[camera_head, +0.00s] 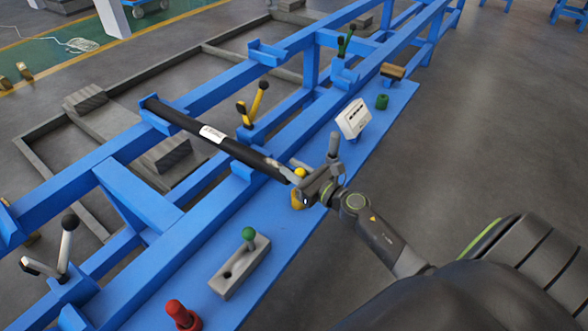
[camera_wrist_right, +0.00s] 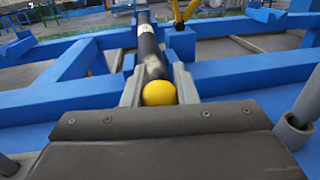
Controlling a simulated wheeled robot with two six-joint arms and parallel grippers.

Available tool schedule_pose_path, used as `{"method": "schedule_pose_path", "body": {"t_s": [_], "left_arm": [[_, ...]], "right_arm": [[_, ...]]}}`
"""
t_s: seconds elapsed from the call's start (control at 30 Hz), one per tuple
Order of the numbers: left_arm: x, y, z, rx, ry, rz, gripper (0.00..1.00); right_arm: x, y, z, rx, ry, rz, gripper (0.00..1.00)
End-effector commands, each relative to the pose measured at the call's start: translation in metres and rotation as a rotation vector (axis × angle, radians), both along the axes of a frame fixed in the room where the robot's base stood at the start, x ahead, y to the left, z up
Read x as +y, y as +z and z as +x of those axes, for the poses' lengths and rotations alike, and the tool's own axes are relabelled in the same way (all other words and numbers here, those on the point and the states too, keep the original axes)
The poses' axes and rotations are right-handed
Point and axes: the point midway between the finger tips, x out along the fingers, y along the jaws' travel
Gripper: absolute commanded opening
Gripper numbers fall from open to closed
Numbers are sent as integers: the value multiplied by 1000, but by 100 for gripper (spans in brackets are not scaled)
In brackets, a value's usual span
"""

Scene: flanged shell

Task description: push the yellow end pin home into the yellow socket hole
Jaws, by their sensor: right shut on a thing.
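The yellow end pin shows as a round yellow knob (camera_wrist_right: 158,92) in the right wrist view, and the knob also shows in the head view (camera_head: 300,172). My right gripper (camera_head: 297,183) is at the near end of a long black bar (camera_head: 233,148). In the right wrist view its two grey fingers (camera_wrist_right: 159,88) stand on either side of the knob, shut on it. The black bar (camera_wrist_right: 148,45) lies straight beyond the knob. The yellow socket hole is not visible; the gripper and knob cover that area. My left gripper is not in view.
The bar rests across the blue frame (camera_head: 205,95). A yellow two-armed lever (camera_head: 254,104) stands behind it. On the blue shelf are a grey block (camera_head: 240,268) with a green-headed pin (camera_head: 248,236), a red pin (camera_head: 180,313), a white box (camera_head: 353,118) and a green cylinder (camera_head: 382,101).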

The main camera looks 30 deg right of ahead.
Motion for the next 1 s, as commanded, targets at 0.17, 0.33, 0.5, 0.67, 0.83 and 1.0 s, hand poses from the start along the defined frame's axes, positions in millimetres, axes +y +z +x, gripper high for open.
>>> {"method": "schedule_pose_path", "body": {"t_s": [0.17,0.33,0.5,0.67,0.83,1.0], "left_arm": [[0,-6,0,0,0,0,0],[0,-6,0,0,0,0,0],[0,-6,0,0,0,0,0],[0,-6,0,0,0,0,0],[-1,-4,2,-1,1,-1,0],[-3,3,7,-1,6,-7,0]], "right_arm": [[0,-6,0,-1,0,0,0],[0,-6,0,0,0,0,36],[0,-6,0,0,0,0,51],[0,-7,0,1,0,0,51],[0,-7,0,1,0,0,51],[-2,-8,1,1,1,-1,51]]}}
